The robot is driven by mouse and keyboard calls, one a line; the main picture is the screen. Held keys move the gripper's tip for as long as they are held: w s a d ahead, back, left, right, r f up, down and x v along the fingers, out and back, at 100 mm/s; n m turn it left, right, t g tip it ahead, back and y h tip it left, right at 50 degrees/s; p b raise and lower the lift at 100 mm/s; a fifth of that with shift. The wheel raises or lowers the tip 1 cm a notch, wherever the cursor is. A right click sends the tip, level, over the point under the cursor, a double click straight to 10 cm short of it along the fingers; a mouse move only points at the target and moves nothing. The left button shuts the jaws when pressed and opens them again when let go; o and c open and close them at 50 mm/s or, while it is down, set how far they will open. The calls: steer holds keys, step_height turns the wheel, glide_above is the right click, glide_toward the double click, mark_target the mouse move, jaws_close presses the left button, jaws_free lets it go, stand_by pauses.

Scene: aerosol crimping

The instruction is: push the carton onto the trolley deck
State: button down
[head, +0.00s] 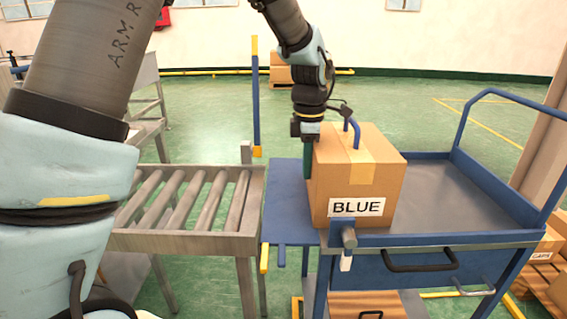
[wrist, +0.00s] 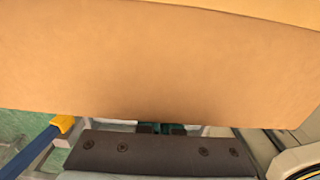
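The carton (head: 336,187) is a brown box with a tape strip and a "BLUE" label on its front. It stands upright at the left end of the blue trolley's grey deck (head: 435,192). My gripper (head: 308,165) points down at the carton's left side, close against it; the carton hides part of it, and I cannot tell whether the fingers are open or touching. In the wrist view the carton (wrist: 160,60) fills the upper part, above a dark bar with bolts (wrist: 160,152).
A roller conveyor (head: 190,200) stands at the left, with a blue plate (head: 287,205) between it and the trolley. The deck's right part is empty, bounded by a raised rim and the blue handle (head: 508,95). More cartons (head: 545,262) sit at the lower right.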

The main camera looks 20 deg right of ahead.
steer(key=s+d+p, duration=0.2)
steer(key=s+d, duration=0.1)
steer(key=d, duration=0.4)
steer(key=s+d+p, duration=0.2)
steer(key=s+d, duration=0.1)
steer(key=d, duration=0.3)
steer(key=shift+d, duration=0.35)
